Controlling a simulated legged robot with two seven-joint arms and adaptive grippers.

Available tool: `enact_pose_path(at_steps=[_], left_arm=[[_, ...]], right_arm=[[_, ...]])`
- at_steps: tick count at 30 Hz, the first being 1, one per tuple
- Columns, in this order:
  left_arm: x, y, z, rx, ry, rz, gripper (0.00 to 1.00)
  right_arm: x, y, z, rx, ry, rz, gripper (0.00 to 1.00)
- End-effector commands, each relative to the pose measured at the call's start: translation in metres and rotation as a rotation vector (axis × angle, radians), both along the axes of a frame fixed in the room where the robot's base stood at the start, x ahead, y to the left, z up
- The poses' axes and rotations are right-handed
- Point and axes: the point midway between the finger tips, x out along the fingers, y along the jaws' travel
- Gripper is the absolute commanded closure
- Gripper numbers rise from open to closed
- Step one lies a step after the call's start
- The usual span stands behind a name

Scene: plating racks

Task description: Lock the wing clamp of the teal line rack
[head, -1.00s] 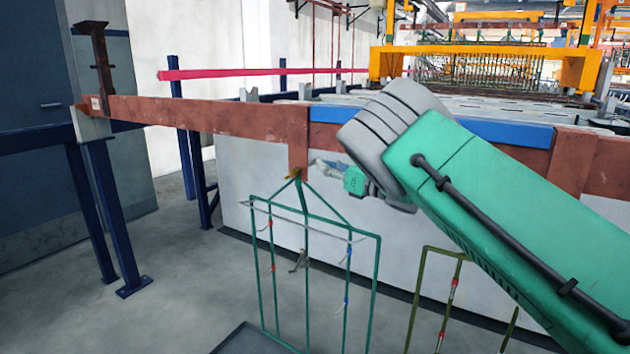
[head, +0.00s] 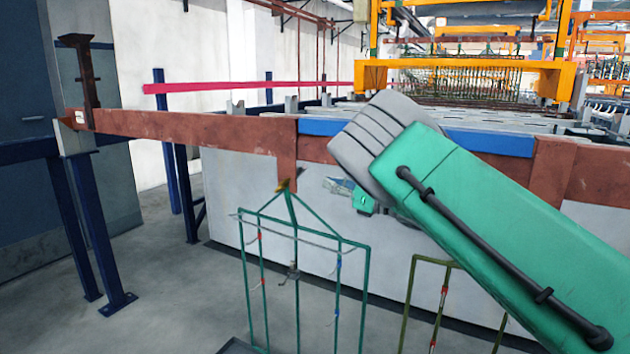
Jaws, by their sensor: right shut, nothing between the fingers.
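The teal line rack (head: 366,290) hangs upright from a rusty brown tab under the long beam, left of the picture's middle. Its small brass-coloured wing clamp (head: 283,185) sits at the top of the rack, against the foot of the tab. It is too small to tell how the wing is turned. My right gripper (head: 328,184) is shut and empty, a little to the right of the clamp and apart from it in the picture. My green and grey right arm hides part of the beam behind it. My left gripper is not in view.
The brown beam (head: 190,126) runs across from a blue post (head: 88,225) at the left. An olive rack (head: 407,305) hangs to the right, below my arm. A pale tank wall (head: 235,195) stands behind the racks. Grey floor is free at the left.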

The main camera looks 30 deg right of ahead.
Motion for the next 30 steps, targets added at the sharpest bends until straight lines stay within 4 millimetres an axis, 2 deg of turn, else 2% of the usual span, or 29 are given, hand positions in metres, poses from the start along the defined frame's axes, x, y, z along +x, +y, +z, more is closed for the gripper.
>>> enact_pose_path(at_steps=[6,12,30], left_arm=[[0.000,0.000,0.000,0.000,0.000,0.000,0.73],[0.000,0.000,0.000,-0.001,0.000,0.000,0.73],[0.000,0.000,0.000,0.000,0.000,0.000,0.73]], right_arm=[[-0.038,-0.023,-0.007,-0.001,0.002,0.001,1.00],[-0.057,-0.032,-0.009,0.000,0.000,0.005,1.00],[-0.060,-0.034,-0.010,0.000,-0.001,0.006,1.00]])
